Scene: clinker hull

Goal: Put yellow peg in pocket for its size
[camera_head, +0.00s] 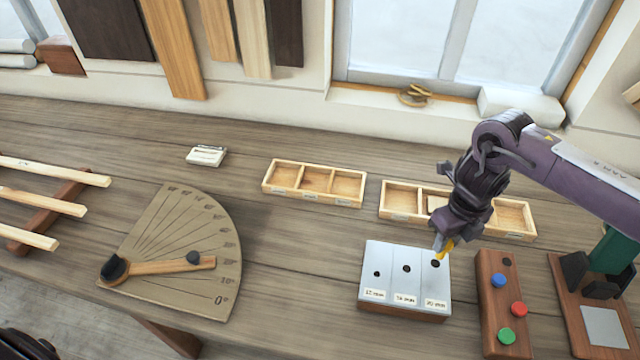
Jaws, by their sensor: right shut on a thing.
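My right gripper (441,238) reaches in from the right. It is shut on the yellow peg (446,248), held tilted at the gauge block's (390,290) back right corner, near the right-hand hole. Only part of the peg shows; I cannot tell if it touches the block. The white-topped block has three holes, labelled about 12, 16 and 20 mm. Two wooden trays with pockets stand behind: the left tray (314,201) has three empty pockets, and the right tray (381,212) is partly hidden by my arm.
A wooden peg stand (490,325) holds a blue, a red and a green peg, with one empty hole at the back. A wooden stand with a dark clamp (590,275) is at far right. A protractor board (165,275) and pale strips (45,200) lie left.

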